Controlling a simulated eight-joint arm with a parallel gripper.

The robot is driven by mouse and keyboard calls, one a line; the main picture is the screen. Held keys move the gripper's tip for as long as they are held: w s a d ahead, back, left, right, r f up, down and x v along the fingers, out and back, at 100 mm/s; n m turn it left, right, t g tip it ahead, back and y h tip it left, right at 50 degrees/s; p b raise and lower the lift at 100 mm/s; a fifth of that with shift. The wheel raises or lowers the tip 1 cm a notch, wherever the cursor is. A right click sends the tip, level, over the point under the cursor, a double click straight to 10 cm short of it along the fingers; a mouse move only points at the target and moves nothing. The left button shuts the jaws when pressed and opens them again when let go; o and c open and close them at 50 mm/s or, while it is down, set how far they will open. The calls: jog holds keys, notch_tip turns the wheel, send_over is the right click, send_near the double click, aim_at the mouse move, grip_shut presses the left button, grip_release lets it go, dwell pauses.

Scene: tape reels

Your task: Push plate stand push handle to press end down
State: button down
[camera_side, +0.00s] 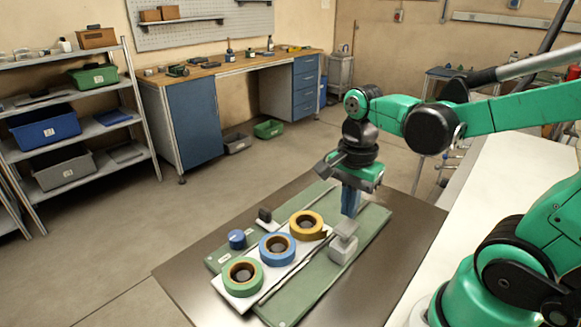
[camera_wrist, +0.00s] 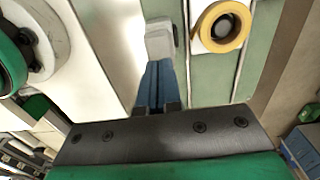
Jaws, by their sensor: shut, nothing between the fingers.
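A light grey block with a slanted upper piece (camera_side: 344,243), which looks like the push handle, stands on the right part of the green base board (camera_side: 305,287). It also shows in the wrist view (camera_wrist: 160,40), straight beyond my fingertips. My gripper (camera_side: 349,213) points down with its blue fingers shut and empty, right by the handle's top; I cannot tell whether they touch it. The white plate (camera_side: 240,303) carries three tape reels in a row: green (camera_side: 242,278), blue (camera_side: 277,249) and yellow (camera_side: 306,225). The yellow reel also shows in the wrist view (camera_wrist: 220,26).
A small blue cylinder (camera_side: 237,240) and a dark knob (camera_side: 264,215) sit along the board's left side. The board lies on a brown table (camera_side: 400,240). A white worktop (camera_side: 500,190) is at the right. Shelves and a workbench stand well back.

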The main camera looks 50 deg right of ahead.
aim_at(346, 225)
jog(key=shift+f, duration=1.95)
dwell(3.2)
jog(key=shift+r, duration=3.55)
jog(key=shift+w+a+f+n+t, duration=0.1)
jog(key=shift+w+a+n+t, duration=0.1)
jog(key=shift+n, duration=0.35)
jog(key=shift+w+a+n+t, duration=0.1)
jog(key=shift+n+t, duration=0.1)
jog(key=shift+n, duration=0.35)
jog(key=w+a+n+t, duration=0.1)
jog(key=n+t, duration=0.1)
jog(key=n, duration=0.3)
jog(key=w+a+n+t, duration=0.1)
jog(key=n+t, duration=0.1)
jog(key=n, duration=0.3)
jog(key=w+a+n+t, duration=0.1)
jog(key=a+n+t, duration=0.1)
jog(key=n, duration=0.3)
jog(key=shift+w+n, duration=0.2)
jog(key=shift+n, duration=0.2)
